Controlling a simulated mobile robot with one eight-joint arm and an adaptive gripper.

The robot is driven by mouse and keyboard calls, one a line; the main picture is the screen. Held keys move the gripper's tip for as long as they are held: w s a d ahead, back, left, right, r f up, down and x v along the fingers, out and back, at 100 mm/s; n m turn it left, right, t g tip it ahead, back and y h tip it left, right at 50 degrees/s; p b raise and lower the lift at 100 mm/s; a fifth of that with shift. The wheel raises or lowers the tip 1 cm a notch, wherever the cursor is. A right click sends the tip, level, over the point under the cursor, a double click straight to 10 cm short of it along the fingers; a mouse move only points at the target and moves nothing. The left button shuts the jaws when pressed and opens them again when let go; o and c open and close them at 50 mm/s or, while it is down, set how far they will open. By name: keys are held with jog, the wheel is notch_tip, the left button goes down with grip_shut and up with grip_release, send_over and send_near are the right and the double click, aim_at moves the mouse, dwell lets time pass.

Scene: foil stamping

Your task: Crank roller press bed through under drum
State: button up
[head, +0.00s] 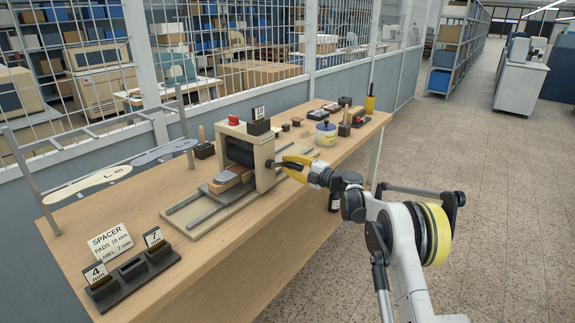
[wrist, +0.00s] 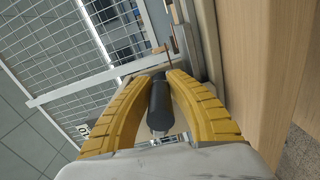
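The roller press (head: 262,150) stands on the bench, with a wooden frame, a dark drum (head: 238,153) and a red knob on top. Its bed (head: 226,187) lies on rails at the drum's left and carries a tan block on a grey plate. The dark crank handle (head: 272,164) sticks out on the press's right side. My gripper (head: 284,165) has its yellow fingers on both sides of this handle, with the tips close against it. In the wrist view, the handle (wrist: 160,106) lies lengthwise between the fingers (wrist: 164,75). The crank's arm is mostly hidden.
A spacer rack (head: 135,272) with 4 mm and 7 mm tags and a spacer sign (head: 110,242) stand at the bench's near left. A blue-white jar (head: 326,134) and small blocks stand behind.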

aim_at(302, 169)
jog(key=o, duration=0.5)
jog(key=shift+s+r, duration=0.1)
jog(key=shift+s, duration=0.05)
jog(key=v, duration=1.2)
